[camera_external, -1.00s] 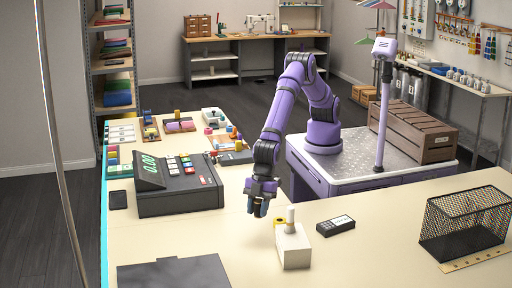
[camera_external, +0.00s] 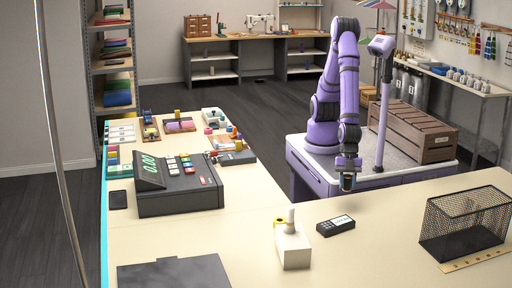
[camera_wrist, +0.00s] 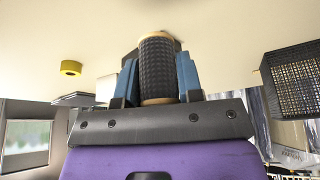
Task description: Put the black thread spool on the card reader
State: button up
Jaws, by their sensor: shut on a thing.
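My gripper (camera_external: 347,186) is shut on the black thread spool (camera_wrist: 157,68), which has tan ends and dark ribbed thread. In the wrist view the spool stands between the two blue fingers (camera_wrist: 157,82). In the external view it is small and mostly hidden by the gripper. The card reader (camera_external: 336,225), a small black box with a pale screen, lies on the cream counter. My gripper is raised, behind the card reader and slightly to its right in the picture, apart from it. In the wrist view the spool largely hides whatever lies behind it.
A white block with a peg (camera_external: 292,246) and a yellow ring (camera_external: 279,222) stand left of the card reader. A black mesh basket (camera_external: 465,225) stands to the right. A cash register (camera_external: 178,185) is at the left. The counter between reader and basket is clear.

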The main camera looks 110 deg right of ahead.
jog(key=shift+s+d, duration=0.2)
jog(key=shift+s, duration=0.05)
send_over(337, 226)
jog(key=d, duration=0.2)
jog(key=shift+s+a+f, duration=0.1)
jog(key=shift+s+f, duration=0.05)
jog(key=shift+f, duration=0.25)
jog(key=shift+s+a+f, duration=0.1)
jog(key=shift+f, duration=2.05)
jog(key=o, duration=0.9)
jog(key=shift+f, duration=0.1)
jog(key=v, duration=1.2)
jog(key=shift+r, duration=0.2)
